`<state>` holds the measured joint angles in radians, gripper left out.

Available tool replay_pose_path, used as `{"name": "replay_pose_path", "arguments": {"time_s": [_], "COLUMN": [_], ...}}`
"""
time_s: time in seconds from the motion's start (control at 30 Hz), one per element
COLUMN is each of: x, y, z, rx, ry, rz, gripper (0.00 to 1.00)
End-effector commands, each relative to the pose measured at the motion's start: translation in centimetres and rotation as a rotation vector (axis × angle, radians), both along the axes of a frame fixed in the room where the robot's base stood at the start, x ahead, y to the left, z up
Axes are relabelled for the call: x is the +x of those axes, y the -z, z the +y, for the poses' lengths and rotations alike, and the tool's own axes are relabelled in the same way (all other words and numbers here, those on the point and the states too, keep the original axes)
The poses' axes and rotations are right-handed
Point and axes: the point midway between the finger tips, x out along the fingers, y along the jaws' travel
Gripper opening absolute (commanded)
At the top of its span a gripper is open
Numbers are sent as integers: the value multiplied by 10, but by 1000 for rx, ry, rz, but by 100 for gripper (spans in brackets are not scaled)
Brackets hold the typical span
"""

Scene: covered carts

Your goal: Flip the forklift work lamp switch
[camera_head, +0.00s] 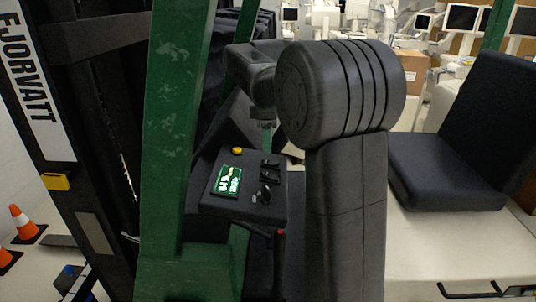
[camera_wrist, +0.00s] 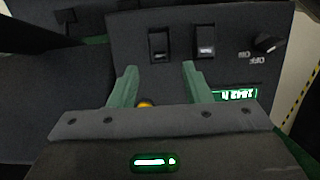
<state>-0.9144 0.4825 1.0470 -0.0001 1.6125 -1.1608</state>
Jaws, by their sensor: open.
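The dark control panel (camera_head: 215,201) of the forklift shows in the head view left of my arm. It carries two black rocker switches, the left one (camera_wrist: 160,44) and the right one (camera_wrist: 205,41) in the wrist view, and a round knob (camera_wrist: 268,43) marked ON and OFF. No lamp label is readable, so I cannot tell which control is the lamp switch. My gripper (camera_wrist: 160,68) is open and empty over the panel. Its green fingertips point towards the rockers and appear just short of them. In the head view my arm largely hides the gripper.
A lit green screen (camera_head: 228,180) and a yellow button (camera_head: 237,151) share the panel. A green forklift post (camera_head: 175,120) stands close on the left. A dark seat (camera_head: 447,175) is on the right. Orange cones (camera_head: 24,223) stand on the floor at far left.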

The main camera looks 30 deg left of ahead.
Motion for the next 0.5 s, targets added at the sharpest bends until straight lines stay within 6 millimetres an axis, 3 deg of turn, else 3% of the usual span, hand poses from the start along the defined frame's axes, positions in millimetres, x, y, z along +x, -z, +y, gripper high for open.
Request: {"name": "replay_pose_path", "arguments": {"time_s": [0.2,0.5], "x": [0,0], "y": [35,49], "z": [0,0], "rx": [-2,0], "ry": [1,1], "rz": [2,-1], "gripper": [44,44]}}
